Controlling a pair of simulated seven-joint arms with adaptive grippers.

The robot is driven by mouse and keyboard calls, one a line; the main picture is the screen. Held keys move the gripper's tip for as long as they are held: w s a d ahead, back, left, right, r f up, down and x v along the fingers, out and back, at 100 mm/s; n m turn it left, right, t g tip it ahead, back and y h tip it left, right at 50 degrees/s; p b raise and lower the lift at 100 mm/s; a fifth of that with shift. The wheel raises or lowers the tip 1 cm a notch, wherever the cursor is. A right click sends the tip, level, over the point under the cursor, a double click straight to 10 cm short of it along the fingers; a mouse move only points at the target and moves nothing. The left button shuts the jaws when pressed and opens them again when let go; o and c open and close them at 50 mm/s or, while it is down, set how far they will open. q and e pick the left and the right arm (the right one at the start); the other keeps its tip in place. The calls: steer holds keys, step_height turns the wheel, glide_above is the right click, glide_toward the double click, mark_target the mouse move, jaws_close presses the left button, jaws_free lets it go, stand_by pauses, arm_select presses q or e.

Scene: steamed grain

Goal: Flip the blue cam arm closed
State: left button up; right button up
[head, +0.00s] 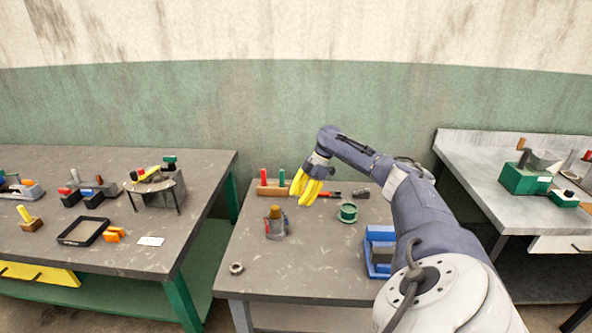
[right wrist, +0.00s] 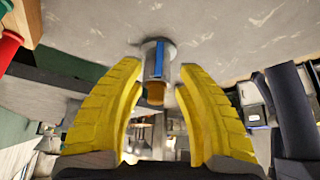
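A small grey fixture (head: 277,229) with a brown-orange top (head: 275,212) stands on the middle table, left of centre. In the right wrist view the fixture (right wrist: 148,48) appears beyond the fingers, with a narrow blue cam arm (right wrist: 158,59) lying along its side and the brown-orange top (right wrist: 155,94) below. The blue arm is too small to make out in the head view. My right gripper (head: 304,197) is open and empty, above and to the right of the fixture in the head view. Its yellow fingers (right wrist: 159,75) show spread apart. My left gripper is out of view.
Red and green-handled tools stand in a wooden rack (head: 271,190) behind the fixture. A green spool (head: 348,213), a blue block-like device (head: 381,258) and a hammer-like tool (head: 361,193) lie to the right. A metal ring (head: 236,268) lies front left. The table's front middle is clear.

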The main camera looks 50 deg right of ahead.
steer(key=shift+v, duration=0.75)
